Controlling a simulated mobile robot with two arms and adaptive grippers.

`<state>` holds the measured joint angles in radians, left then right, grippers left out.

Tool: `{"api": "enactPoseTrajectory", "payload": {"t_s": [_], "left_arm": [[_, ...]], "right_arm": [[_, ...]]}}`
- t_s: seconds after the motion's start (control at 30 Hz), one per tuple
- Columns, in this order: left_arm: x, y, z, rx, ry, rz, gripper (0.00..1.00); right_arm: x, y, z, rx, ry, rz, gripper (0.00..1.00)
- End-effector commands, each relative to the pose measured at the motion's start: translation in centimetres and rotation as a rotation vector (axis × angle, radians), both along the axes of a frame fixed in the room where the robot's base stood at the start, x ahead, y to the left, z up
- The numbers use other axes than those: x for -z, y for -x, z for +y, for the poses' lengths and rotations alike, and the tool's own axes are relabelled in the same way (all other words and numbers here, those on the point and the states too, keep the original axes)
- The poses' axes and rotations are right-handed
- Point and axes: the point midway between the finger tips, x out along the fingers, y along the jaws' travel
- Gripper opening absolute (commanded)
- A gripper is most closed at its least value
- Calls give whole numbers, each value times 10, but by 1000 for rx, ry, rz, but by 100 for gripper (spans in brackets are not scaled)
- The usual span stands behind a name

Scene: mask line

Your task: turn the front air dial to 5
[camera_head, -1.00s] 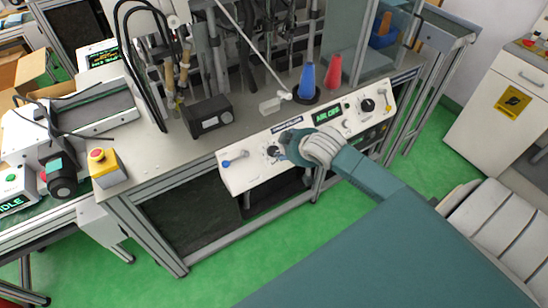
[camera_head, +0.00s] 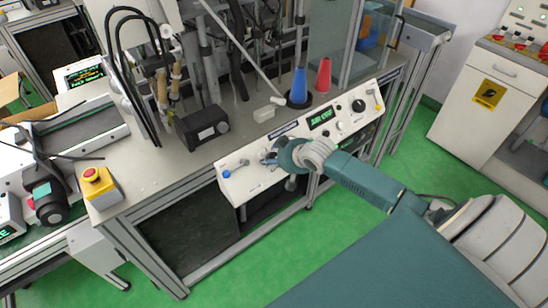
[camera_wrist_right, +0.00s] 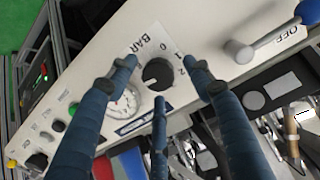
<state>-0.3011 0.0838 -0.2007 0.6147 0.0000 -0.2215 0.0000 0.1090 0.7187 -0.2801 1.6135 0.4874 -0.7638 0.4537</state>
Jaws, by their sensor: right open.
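The front air dial is a black round knob (camera_wrist_right: 158,74) on a white panel, with "BAR" and the numbers 0, 1 and 2 printed around it in the right wrist view. My right gripper (camera_wrist_right: 160,75) is open, its blue fingers spread around the dial. I cannot tell whether they touch it. In the head view the right gripper (camera_head: 272,155) is at the white control panel (camera_head: 247,183) and hides most of the dial. A round gauge (camera_wrist_right: 124,103) sits beside the dial. My left gripper is not in view.
A lever with a blue knob (camera_head: 226,173) is left of the dial on the panel. A green display (camera_head: 320,117) and a black knob (camera_head: 358,105) are to the right. Blue (camera_head: 299,82) and red (camera_head: 323,75) cones stand behind. A black box (camera_head: 203,127) is on the bench.

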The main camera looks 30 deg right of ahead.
Motion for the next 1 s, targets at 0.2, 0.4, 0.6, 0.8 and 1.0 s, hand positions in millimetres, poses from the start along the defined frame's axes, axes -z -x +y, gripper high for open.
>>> {"api": "enactPoseTrajectory", "payload": {"t_s": [0.2,0.4,0.6,0.8,1.0], "left_arm": [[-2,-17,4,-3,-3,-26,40],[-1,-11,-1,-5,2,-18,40],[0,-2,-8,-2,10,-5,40],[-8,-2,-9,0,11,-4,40],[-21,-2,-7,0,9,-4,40]], "right_arm": [[7,-8,0,-1,1,0,51],[8,-7,0,-1,1,0,51],[7,-7,0,-1,1,0,13],[4,-7,0,-20,24,-1,6],[6,-7,0,-103,125,-9,6]]}}
